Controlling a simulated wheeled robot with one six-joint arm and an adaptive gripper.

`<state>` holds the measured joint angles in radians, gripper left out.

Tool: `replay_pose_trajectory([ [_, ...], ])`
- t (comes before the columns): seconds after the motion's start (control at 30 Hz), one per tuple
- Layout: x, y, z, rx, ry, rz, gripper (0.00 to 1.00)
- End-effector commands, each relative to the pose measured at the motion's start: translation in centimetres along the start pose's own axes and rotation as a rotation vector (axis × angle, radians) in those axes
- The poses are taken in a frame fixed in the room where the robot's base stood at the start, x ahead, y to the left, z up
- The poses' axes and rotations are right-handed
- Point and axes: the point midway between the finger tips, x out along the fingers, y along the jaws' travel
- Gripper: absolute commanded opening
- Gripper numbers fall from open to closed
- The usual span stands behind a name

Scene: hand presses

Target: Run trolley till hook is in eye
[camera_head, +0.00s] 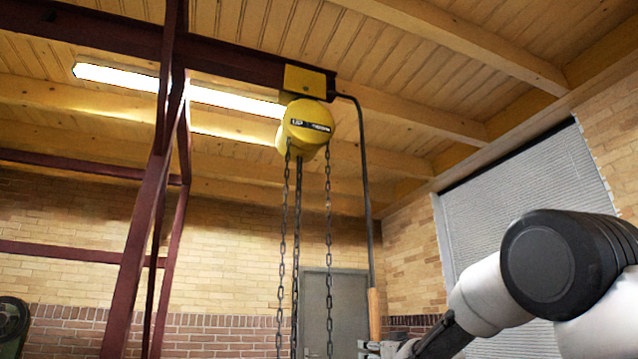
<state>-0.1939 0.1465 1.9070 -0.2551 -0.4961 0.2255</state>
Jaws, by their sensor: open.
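A yellow trolley (304,80) sits at the right end of a dark red overhead beam (230,58). A round yellow chain hoist (306,124) hangs under it, with several dark chains (328,240) running down out of frame. A bent dark rod (364,180) comes down from the trolley's right side and ends in a wooden handle (374,312). My gripper (380,349) is open at the bottom edge, by the handle's lower end. Its fingers are cut off by the frame, and I cannot tell whether they touch the handle. The hook and the eye are not in view.
A dark red steel frame (150,210) stands left of the hoist. A grey door (345,300) is behind the chains. A shuttered window (520,205) is at the right, behind my arm. Part of a dark green machine (12,325) shows at the lower left.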

Motion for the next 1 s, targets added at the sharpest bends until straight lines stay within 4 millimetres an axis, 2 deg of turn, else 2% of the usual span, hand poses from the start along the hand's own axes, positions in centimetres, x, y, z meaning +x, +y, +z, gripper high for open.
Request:
replay_pose_trajectory([
  [0.03, 0.0, 0.0, 0.0, 0.000, 0.000, 0.000, 0.52],
  [0.3, 0.0, 0.0, 0.0, 0.000, 0.000, 0.000, 0.03],
  [0.33, 0.0, 0.0, 0.0, 0.000, 0.000, 0.000, 0.00],
  [0.53, 0.0, -0.7, -0.1, 0.000, 0.001, -0.001, 0.00],
  [1.0, 0.0, -6.9, -0.1, 0.001, 0.002, -0.004, 0.00],
])
